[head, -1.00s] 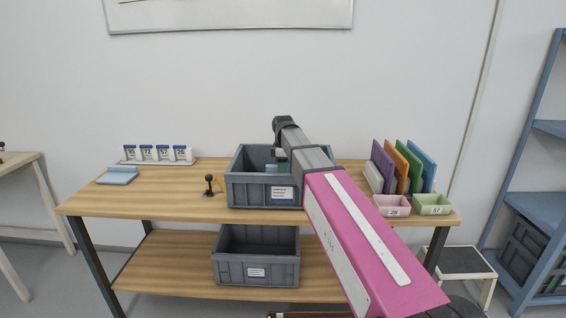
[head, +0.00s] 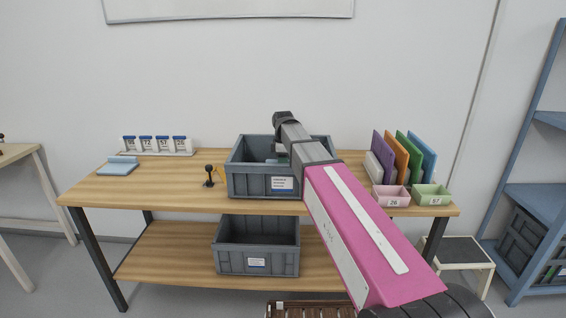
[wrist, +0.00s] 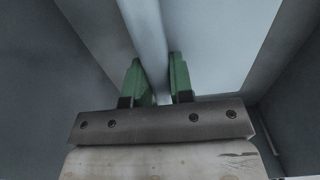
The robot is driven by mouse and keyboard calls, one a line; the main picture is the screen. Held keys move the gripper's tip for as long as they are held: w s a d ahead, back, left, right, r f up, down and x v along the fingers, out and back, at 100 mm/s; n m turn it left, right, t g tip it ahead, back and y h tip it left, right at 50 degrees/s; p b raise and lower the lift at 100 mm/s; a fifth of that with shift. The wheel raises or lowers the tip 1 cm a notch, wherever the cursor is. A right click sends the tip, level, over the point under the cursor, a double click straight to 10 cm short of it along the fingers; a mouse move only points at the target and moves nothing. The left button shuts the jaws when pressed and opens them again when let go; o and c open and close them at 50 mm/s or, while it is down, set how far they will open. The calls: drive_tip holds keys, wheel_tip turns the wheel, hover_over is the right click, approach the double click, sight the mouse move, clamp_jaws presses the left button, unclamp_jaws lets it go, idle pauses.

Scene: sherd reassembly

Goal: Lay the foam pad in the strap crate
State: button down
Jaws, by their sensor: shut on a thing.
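The upper grey crate (head: 250,184) stands on the table top with a white label too small to read. A second grey crate (head: 230,262) stands on the lower shelf, also labelled; I cannot tell which is the strap crate. My arm reaches over the upper crate, and its end is down at the crate's opening. In the wrist view my gripper (wrist: 155,75) has green fingers closed on a pale blue-grey strip, seemingly the foam pad (wrist: 150,35). Crate walls surround it there. The pad's lower part and any contact with the crate floor are hidden.
A light blue slab (head: 118,168) lies at the table's left, before a row of number cards (head: 155,145). A small black stand (head: 208,176) is left of the crate. Coloured upright panels (head: 402,160), a pink bin (head: 391,196) and a green bin (head: 431,195) stand right.

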drive_tip(key=shift+f, duration=0.55)
drive_tip(key=c, duration=0.9)
unclamp_jaws()
drive_tip(key=shift+r, duration=0.1)
drive_tip(key=shift+r, duration=5.9)
